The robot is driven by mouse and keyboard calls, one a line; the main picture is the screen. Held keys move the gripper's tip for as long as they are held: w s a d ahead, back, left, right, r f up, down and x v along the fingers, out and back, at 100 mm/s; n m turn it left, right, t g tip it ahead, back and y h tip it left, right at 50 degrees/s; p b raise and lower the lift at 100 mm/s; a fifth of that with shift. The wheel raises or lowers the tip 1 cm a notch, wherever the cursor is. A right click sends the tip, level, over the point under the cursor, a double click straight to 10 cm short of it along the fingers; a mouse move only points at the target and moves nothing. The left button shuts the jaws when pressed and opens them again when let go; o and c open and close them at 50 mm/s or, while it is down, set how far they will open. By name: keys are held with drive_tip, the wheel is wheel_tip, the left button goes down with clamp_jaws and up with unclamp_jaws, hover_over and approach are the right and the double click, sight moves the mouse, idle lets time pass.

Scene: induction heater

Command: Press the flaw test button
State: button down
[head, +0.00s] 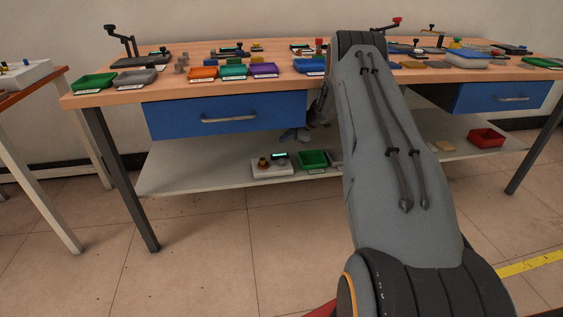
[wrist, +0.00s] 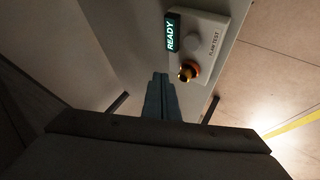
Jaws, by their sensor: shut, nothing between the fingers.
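The flaw test box (head: 271,170) is a white block on the lower shelf under the bench. In the wrist view the box (wrist: 212,70) shows a lit READY display (wrist: 171,33), the printed words FLAW TEST, a pale grey round part (wrist: 192,42) and a brass-ringed round knob or button (wrist: 187,72). Which round part is the button, I cannot tell for sure. My gripper (wrist: 160,78) is shut and empty, its fingertips just left of the brass-ringed part and apart from it in the picture. In the head view my gripper (head: 290,136) is partly hidden, above the box.
The lower shelf (head: 190,165) also holds a green tray (head: 313,159) right of the box and a red tray (head: 486,138) farther right. The blue drawer (head: 228,115) and the tabletop hang over the shelf. Several coloured trays and tools stand on the tabletop.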

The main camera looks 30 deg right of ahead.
sight(284, 161)
drive_tip(key=shift+w+a+r, duration=0.1)
drive_tip(key=shift+w+r, duration=0.4)
drive_tip(key=shift+r, duration=0.25)
drive_tip(key=shift+s+f+b, duration=0.15)
drive_tip(key=shift+f+b, duration=0.95)
drive_tip(key=shift+f, duration=1.25)
drive_tip(key=shift+s+f+b, duration=0.1)
drive_tip(key=shift+f+b, duration=0.95)
drive_tip(key=shift+f, duration=1.3)
drive_tip(key=shift+f, duration=0.1)
drive_tip(key=shift+f, duration=0.35)
drive_tip(key=shift+f+b, duration=0.5)
drive_tip(key=shift+r+p, duration=0.4)
drive_tip(key=shift+r, duration=0.5)
drive_tip(key=shift+r, duration=0.1)
